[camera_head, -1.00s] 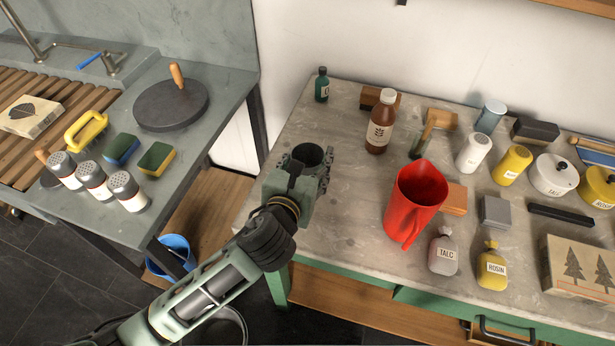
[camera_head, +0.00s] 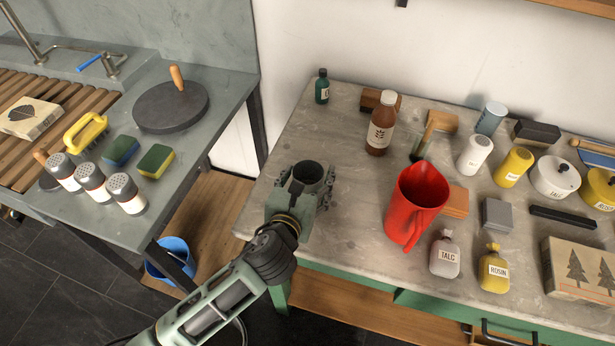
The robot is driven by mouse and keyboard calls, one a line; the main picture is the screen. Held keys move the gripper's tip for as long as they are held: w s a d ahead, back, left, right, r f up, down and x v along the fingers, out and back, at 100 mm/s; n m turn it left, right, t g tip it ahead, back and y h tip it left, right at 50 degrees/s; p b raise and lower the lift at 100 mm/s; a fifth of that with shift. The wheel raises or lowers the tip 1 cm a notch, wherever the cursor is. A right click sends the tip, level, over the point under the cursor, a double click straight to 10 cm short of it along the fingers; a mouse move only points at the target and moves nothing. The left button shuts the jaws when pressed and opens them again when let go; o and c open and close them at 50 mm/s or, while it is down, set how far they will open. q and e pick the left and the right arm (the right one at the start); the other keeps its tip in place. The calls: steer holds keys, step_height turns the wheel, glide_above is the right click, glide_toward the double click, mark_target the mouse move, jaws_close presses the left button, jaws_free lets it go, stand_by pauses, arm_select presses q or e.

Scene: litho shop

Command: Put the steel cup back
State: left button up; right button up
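The steel cup (camera_head: 309,173) is a grey, open-topped cylinder with a dark inside, upright near the left front part of the stone worktop (camera_head: 345,190). My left gripper (camera_head: 306,184) comes in from the lower left and is shut on the cup, with its fingers around the sides. The fingers hide the cup's lower part, so I cannot tell whether its base touches the worktop. My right gripper is not in view.
A red jug (camera_head: 416,200) stands to the right of the cup. A brown bottle (camera_head: 381,125) and a small green bottle (camera_head: 322,88) stand farther back. A talc bottle (camera_head: 444,256) is near the front edge. Worktop behind the cup is clear.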

arm_select(q)
steer(key=shift+o, duration=0.2)
steer(key=shift+r, duration=0.2)
steer(key=v, duration=1.2)
